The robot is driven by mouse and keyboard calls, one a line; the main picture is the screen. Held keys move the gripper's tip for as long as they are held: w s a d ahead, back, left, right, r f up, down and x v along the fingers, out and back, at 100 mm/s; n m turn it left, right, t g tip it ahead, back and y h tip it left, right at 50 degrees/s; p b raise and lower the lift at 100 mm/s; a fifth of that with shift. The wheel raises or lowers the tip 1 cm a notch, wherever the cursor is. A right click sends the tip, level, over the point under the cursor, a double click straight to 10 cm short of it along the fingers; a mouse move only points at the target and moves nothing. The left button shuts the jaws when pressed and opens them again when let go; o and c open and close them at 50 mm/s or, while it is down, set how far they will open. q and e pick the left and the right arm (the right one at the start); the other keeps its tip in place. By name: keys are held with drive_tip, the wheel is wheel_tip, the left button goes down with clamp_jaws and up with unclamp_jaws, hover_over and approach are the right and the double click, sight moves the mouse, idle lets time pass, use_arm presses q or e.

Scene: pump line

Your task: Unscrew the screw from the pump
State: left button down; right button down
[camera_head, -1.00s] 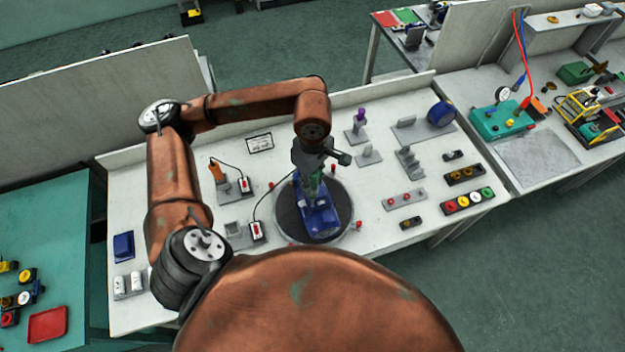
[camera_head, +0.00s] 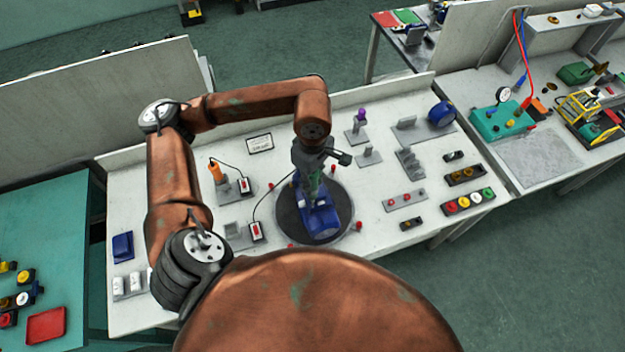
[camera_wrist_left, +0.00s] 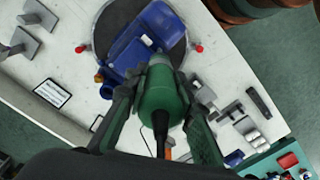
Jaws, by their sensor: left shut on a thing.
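The blue pump (camera_head: 322,222) lies on a round dark turntable (camera_head: 288,218) in the middle of the bench. It also shows at the top of the left wrist view (camera_wrist_left: 132,42). My left gripper (camera_head: 314,178) points down over the pump. It is shut on a green power screwdriver (camera_wrist_left: 161,92), one finger on each side of its body. The tool's grey nose is at the pump's edge in the left wrist view. Its tip and the screw are hidden, so I cannot tell whether they touch. My right gripper is not in view.
An orange-handled tool (camera_head: 216,171) stands in a holder left of the turntable. Small red knobs surround the turntable. Grey stands (camera_head: 409,160) and a row of coloured buttons (camera_head: 468,202) are to the right. A black cable (camera_head: 270,198) runs toward the pump from a switch box (camera_head: 256,231).

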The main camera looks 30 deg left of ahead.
use_arm(q)
drive_tip(key=shift+r, duration=0.25)
drive_tip(key=shift+r+p, duration=0.9)
drive_tip(key=shift+r, duration=1.85)
